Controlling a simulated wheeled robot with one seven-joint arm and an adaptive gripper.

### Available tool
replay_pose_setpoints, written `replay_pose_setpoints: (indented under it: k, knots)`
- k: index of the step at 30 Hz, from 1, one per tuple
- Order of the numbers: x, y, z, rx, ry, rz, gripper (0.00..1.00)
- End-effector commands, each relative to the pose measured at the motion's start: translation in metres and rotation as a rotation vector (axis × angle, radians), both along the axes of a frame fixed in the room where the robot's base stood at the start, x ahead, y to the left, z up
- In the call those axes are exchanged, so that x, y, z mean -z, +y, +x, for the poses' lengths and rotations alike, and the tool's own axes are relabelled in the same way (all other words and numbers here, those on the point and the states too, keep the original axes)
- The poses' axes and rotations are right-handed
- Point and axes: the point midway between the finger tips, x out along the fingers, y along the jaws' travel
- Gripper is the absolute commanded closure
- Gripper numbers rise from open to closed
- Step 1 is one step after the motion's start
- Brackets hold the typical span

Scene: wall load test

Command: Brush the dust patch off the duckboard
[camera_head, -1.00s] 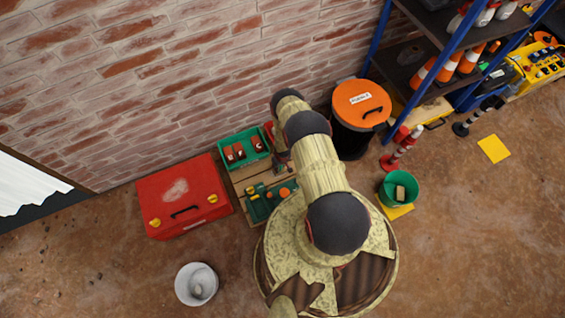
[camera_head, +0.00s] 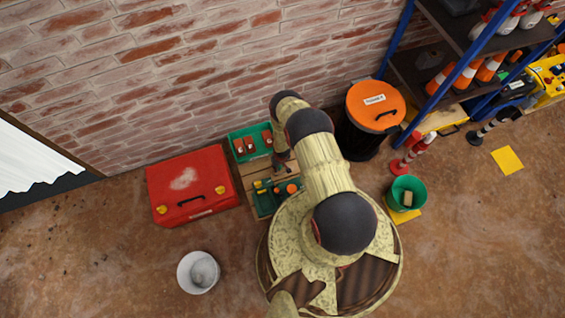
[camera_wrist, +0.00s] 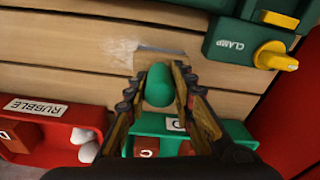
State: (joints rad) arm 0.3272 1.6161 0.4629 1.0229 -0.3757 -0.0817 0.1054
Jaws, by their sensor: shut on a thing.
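The wooden slatted duckboard (camera_head: 242,170) lies against the wall between a red case and my arm; its slats fill much of the wrist view (camera_wrist: 60,45). A pale dust patch (camera_wrist: 122,48) shows on the slats there. My gripper (camera_wrist: 160,72) is shut on a green-handled tool (camera_wrist: 158,88), seemingly the brush. Its grey end lies over or on the slats, just right of the pale patch. Whether it touches the wood cannot be told. In the head view my arm hides most of the tool.
A red rubble bin (camera_wrist: 45,125) is lower left, and another green tray (camera_wrist: 205,130) lies below the gripper. The red case (camera_head: 190,185) and orange-lidded bin (camera_head: 375,105) flank the board.

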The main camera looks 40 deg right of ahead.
Motion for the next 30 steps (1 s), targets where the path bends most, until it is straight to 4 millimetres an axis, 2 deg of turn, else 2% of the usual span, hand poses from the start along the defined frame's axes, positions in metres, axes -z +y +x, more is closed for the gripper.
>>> replay_pose_setpoints:
  k: [8, 20, 30]
  knots:
    - [0.0, 0.01, 0.004, 0.0, -0.002, 0.0, 0.96]
    - [0.003, 0.036, 0.01, -0.001, -0.002, 0.0, 0.96]
    - [0.001, 0.032, 0.009, 0.003, -0.001, -0.001, 0.96]
